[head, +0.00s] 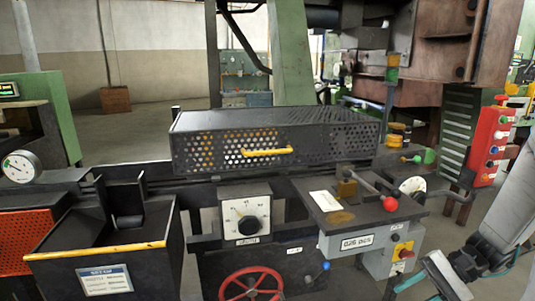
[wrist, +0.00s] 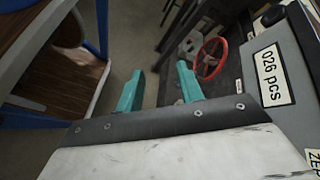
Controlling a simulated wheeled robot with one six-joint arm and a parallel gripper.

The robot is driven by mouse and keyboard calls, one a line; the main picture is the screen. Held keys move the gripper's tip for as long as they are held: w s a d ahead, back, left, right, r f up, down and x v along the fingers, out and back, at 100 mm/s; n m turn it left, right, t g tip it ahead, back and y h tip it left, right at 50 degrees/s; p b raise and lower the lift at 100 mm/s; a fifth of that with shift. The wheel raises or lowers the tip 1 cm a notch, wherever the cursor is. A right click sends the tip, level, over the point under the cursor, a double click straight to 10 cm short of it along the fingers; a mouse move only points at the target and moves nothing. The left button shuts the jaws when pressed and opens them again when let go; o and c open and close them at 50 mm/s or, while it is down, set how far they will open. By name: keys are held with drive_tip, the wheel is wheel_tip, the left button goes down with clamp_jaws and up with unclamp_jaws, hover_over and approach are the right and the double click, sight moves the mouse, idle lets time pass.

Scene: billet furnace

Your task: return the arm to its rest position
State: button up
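My gripper (wrist: 158,80) shows in the wrist view with its two teal fingers spread apart and nothing between them. It also shows in the head view (head: 422,275), low at the right, in front of and below the grey counter box. My pale arm comes down to it from the right edge. The fingers touch nothing that I can see. In the wrist view they point toward the floor, with the red handwheel (wrist: 211,58) beyond and to the right of them.
The grey box (head: 357,241) labelled 026 pcs, with a red-knobbed lever (head: 390,204), stands close to my gripper. A red button panel (head: 491,142) hangs at the right. A perforated black cover (head: 272,142) has a yellow handle. In the wrist view, a wooden-topped table (wrist: 50,50) stands left.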

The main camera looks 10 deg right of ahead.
drive_tip(key=s+a+r+n+h, duration=0.5)
drive_tip(key=a+r+h, duration=0.1)
drive_tip(key=r, duration=0.3)
drive_tip(key=s+a+r+n+t+h, duration=0.1)
drive_tip(key=s+a+r+n+h, duration=0.4)
drive_tip(key=r, duration=0.4)
drive_tip(key=shift+s+a+r+h, duration=0.15)
drive_tip(key=shift+s+a+h, duration=0.25)
drive_tip(key=shift+s+a, duration=0.3)
drive_tip(key=shift+d, duration=0.1)
